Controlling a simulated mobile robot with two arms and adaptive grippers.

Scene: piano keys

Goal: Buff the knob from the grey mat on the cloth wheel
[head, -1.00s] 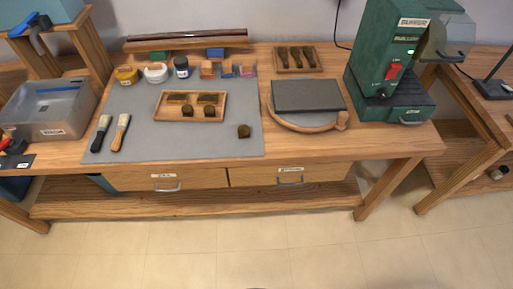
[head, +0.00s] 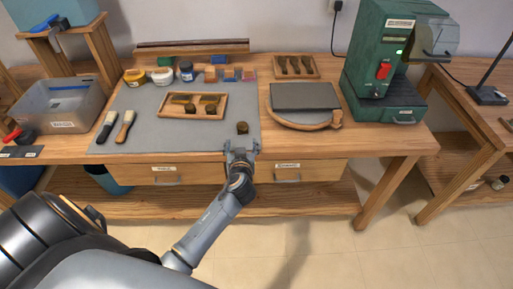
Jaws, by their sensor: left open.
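A small dark brass knob (head: 242,128) stands alone on the grey mat (head: 145,111) near its right front corner. My left gripper (head: 241,146) is open at the table's front edge, just in front of the knob and apart from it as far as I can tell. Similar brass pieces lie in a wooden tray (head: 164,110) on the mat. The green machine (head: 378,60) stands at the back right, with a green light lit and a red switch. A clear guard (head: 442,40) covers its right side; I cannot make out the cloth wheel. My right gripper is out of view.
A dark slab (head: 305,96) on a round wooden board lies right of the mat. Two brushes (head: 124,126), several jars and coloured blocks sit on the mat's left and back. A small tray of handles (head: 295,66) stands behind. The wood between mat and board is clear.

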